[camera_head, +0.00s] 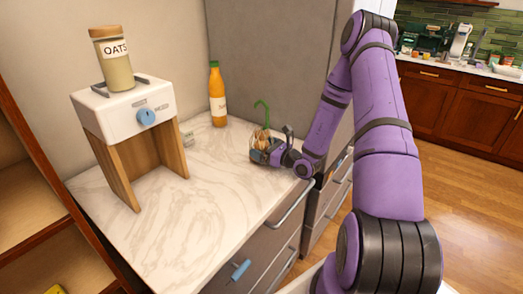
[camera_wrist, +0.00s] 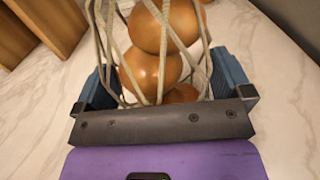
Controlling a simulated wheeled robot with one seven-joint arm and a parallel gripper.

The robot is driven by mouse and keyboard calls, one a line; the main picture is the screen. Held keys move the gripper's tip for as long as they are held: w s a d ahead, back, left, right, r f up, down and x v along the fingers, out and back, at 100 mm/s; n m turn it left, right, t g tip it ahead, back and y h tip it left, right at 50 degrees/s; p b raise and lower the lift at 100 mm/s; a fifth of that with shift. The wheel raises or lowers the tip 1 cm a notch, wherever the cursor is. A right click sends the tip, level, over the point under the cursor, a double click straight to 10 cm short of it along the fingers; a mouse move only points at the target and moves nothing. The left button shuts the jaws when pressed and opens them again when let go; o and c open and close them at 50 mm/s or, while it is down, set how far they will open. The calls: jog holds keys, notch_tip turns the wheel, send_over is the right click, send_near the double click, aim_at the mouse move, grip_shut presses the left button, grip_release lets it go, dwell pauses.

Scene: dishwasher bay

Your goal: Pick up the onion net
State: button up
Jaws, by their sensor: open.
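The onion net (camera_head: 262,137) is a pale string net with brown onions and a green loop at its top. It stands on the marble counter near the grey cabinet side. In the wrist view the net (camera_wrist: 165,50) fills the middle, with round orange-brown onions behind the strings. My gripper (camera_head: 262,152) is low at the net, coming from the right. In the wrist view its blue fingers (camera_wrist: 165,75) are open, one on each side of the net, with onions between them. The fingertips are partly hidden by the net, and I cannot tell whether they touch it.
An orange juice bottle (camera_head: 217,95) stands behind and left of the net. A white dispenser (camera_head: 128,110) on wooden legs, with an oats jar (camera_head: 111,62) on top, stands at the left. The front of the marble counter (camera_head: 180,225) is clear. A grey cabinet side (camera_head: 270,55) rises behind.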

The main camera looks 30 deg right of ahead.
jog(key=shift+w+a, duration=0.2)
jog(key=shift+w, duration=0.3)
jog(key=c, duration=1.4)
jog(key=shift+r, duration=0.1)
